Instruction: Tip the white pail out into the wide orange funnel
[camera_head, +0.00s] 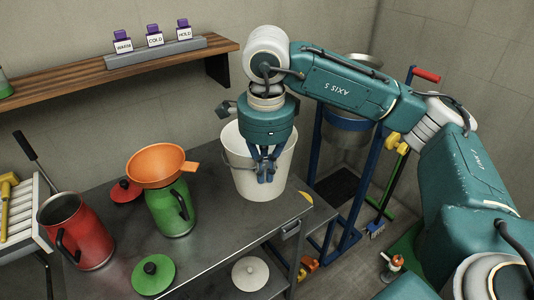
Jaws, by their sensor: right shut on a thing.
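The white pail (245,181) stands at the right end of the metal table, upright as far as I can see. My right gripper (265,176) is at the pail's near right side, shut on it, with blue fingers pointing down. My wrist covers part of the pail's rim, and its contents cannot be made out. The wide orange funnel (156,164) sits in the mouth of a green can (171,209), left of the pail. My left gripper is not in view.
A red can (78,232) stands at the left, near a white rack (22,217). A wooden shelf (120,75) with labelled switches runs along the wall. A blue frame (345,190) stands right of the table.

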